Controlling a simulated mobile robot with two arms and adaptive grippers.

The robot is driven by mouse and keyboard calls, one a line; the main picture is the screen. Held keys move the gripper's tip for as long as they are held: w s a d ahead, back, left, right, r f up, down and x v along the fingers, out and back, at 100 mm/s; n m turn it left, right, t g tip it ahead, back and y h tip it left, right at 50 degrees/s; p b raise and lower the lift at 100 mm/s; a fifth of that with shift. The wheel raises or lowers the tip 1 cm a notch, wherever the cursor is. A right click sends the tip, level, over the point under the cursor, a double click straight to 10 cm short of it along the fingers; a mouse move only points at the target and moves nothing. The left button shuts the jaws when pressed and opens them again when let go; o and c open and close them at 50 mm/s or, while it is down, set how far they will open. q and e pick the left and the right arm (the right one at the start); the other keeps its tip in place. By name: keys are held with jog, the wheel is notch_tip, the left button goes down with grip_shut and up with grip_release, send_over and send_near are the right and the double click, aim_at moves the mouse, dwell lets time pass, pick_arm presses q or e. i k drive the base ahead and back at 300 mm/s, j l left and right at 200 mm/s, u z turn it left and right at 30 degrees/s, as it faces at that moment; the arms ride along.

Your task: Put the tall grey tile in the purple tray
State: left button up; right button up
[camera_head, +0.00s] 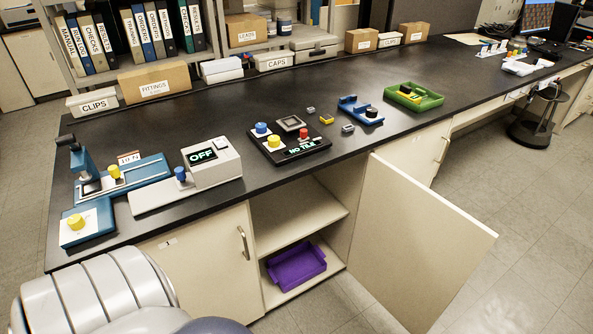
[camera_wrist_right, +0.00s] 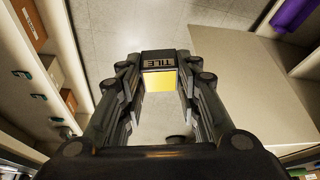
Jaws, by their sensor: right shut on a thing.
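The purple tray (camera_head: 296,265) sits on the lower shelf of the open cupboard under the bench; part of it shows at the upper right of the right wrist view (camera_wrist_right: 291,12). My right gripper (camera_wrist_right: 158,78) is shut on a dark block with a yellow face (camera_wrist_right: 159,82) and pale markings, held between the fingertips. I cannot tell whether this block is the tall grey tile. Two small grey pieces, one (camera_head: 310,110) farther back and one (camera_head: 348,128) nearer the edge, lie on the bench with a yellow piece (camera_head: 326,119). My left gripper is not in view.
The cupboard door (camera_head: 420,240) stands wide open to the right of the opening. The upper shelf (camera_head: 300,215) is bare. A black device (camera_head: 290,136) reading "NO TILE", a grey "OFF" unit (camera_head: 212,163), a blue fixture (camera_head: 360,110) and a green tray (camera_head: 414,97) stand on the bench.

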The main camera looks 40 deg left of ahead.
aim_at(291, 279)
jog(key=i+u, duration=0.35)
jog(key=i+l+u, duration=0.1)
jog(key=i+u, duration=0.25)
jog(key=i+l+u, duration=0.1)
jog(key=u, duration=0.25)
jog(key=i+u, duration=0.1)
jog(key=u, duration=1.8)
